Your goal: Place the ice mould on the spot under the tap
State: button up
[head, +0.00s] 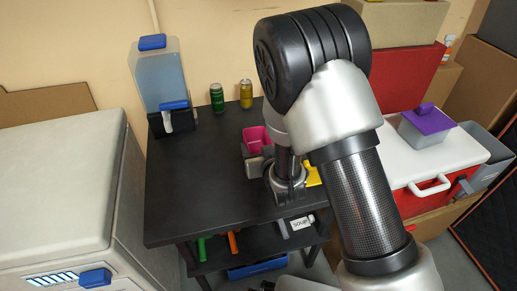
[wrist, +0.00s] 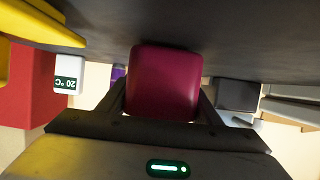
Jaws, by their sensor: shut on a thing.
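The ice mould, which I take to be the pink thing, shows in the head view (head: 256,138) above or on the black table (head: 200,190). My gripper (head: 258,158) is shut on it. In the wrist view the mould (wrist: 164,85) sits between my two fingers (wrist: 164,105); my arm hides part of it in the head view. I cannot tell whether it touches the table. The water dispenser (head: 160,75) stands at the table's back left, its tap (head: 168,119) facing forward. The tabletop just below the tap looks bare.
A yellow thing (head: 312,174) lies right of my gripper. A white-lidded red cooler (head: 425,155) stands to the right. The table's left and middle are clear.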

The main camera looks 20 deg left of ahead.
notch_tip(320, 180, up, 10)
jog(key=f+p, duration=0.1)
jog(key=p, duration=0.1)
jog(key=w+d+f+m+t+h, duration=0.15)
jog(key=d+m+h, duration=0.5)
jog(key=d, duration=2.55)
notch_tip(320, 180, up, 19)
jog(key=p, duration=1.8)
jog(key=shift+s+t+p, duration=0.2)
jog(key=shift+t+p, duration=0.15)
jog(key=shift+a+h, duration=0.2)
jog(key=shift+h, duration=0.05)
